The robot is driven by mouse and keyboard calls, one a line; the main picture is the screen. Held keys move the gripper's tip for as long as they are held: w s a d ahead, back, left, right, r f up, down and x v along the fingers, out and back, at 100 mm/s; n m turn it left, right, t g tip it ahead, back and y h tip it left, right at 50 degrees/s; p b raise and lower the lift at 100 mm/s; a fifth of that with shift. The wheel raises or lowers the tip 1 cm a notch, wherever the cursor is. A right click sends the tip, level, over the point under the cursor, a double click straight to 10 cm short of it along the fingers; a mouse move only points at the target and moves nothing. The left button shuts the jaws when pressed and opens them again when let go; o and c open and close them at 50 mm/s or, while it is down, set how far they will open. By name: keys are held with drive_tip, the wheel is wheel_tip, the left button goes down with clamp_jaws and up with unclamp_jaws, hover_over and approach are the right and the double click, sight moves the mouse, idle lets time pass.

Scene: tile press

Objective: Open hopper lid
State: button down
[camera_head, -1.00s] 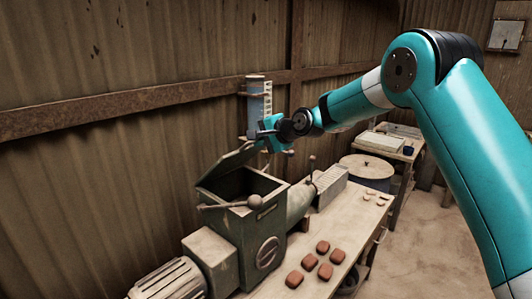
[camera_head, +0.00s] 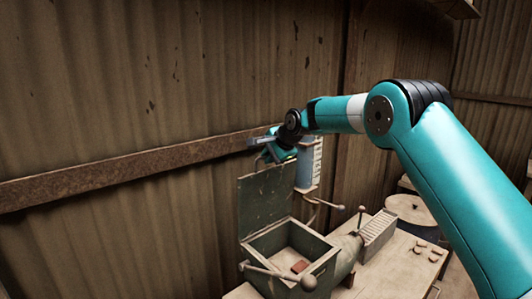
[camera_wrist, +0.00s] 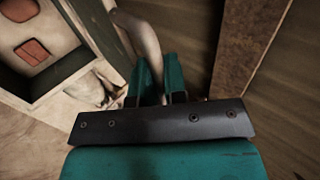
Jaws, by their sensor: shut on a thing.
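The green hopper (camera_head: 318,264) stands open, and a reddish-brown piece (camera_head: 299,267) lies inside. Its lid (camera_head: 265,197) stands about upright on the wall side. My gripper (camera_head: 264,143) is at the lid's top edge. In the wrist view, my gripper (camera_wrist: 160,78) has its teal fingers close together at a curved grey handle (camera_wrist: 143,38), shut on it. The fingers hide part of the handle. The wrist view also shows a box-like opening, seemingly the hopper (camera_wrist: 66,66), with two reddish pieces at the upper left.
The corrugated wall (camera_head: 120,100) and its rusty rail (camera_head: 130,172) are close behind the lid. A blue cylinder (camera_head: 308,160) stands just right of my gripper. Ball-ended levers (camera_head: 361,210) rise near the hopper. A round drum (camera_head: 411,210) stands at the right.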

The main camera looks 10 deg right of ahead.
drive_tip(key=shift+w+a+g, duration=0.25)
drive_tip(key=shift+w+g, duration=0.05)
drive_tip(key=shift+w, duration=0.2)
drive_tip(key=c, duration=1.2)
unclamp_jaws()
drive_tip(key=b+v, duration=0.3)
drive_tip(key=v, duration=0.5)
drive_tip(key=b+v, duration=0.3)
drive_tip(key=v, duration=0.6)
drive_tip(key=shift+s+a+r+b, duration=0.15)
drive_tip(key=shift+s+r+b, duration=0.05)
drive_tip(key=shift+b, duration=0.15)
